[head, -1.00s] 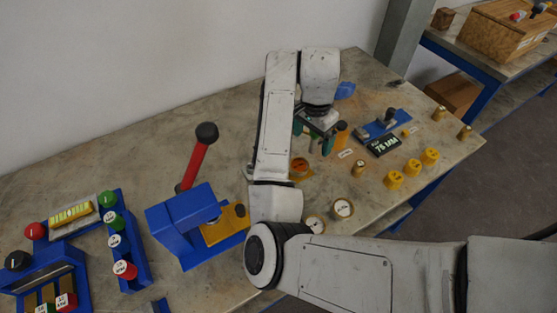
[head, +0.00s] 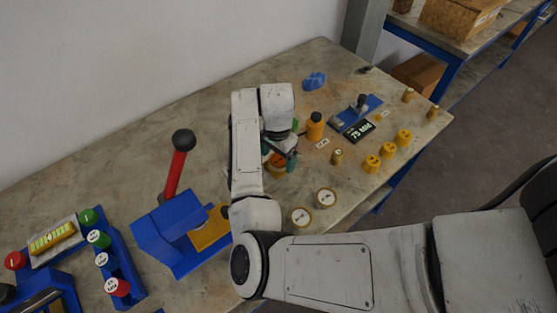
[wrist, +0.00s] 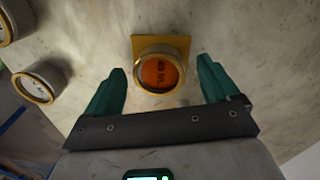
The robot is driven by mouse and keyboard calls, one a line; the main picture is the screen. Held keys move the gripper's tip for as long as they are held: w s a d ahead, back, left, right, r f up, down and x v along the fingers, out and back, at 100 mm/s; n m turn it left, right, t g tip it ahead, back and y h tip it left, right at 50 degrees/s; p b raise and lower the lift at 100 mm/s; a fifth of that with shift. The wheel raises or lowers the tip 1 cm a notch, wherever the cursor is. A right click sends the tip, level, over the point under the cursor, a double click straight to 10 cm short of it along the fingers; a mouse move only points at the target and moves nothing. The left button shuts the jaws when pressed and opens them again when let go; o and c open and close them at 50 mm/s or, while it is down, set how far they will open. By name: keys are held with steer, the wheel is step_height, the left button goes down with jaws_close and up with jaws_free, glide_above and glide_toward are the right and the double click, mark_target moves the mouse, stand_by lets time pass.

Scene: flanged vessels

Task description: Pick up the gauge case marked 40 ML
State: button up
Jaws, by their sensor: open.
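The gauge case marked 40 ML (wrist: 159,73) has an orange face in a brass ring and stands by a yellow square plate (wrist: 176,44) in the wrist view. In the head view a bit of its orange and yellow (head: 277,170) shows beneath my gripper (head: 281,154), which hides most of it. In the wrist view my gripper (wrist: 161,68) is open, with one green finger on each side of the case. Clear gaps show between the fingers and the case, and nothing is held.
Two white-faced brass-rimmed gauges (head: 326,198) (head: 301,217) stand nearby to the right. A blue press (head: 178,232) with a red lever (head: 175,172) stands left of the arm.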

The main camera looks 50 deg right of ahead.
steer(key=shift+f, duration=0.55)
steer(key=c, duration=1.3)
steer(key=shift+o, duration=0.2)
steer(key=shift+r, duration=0.1)
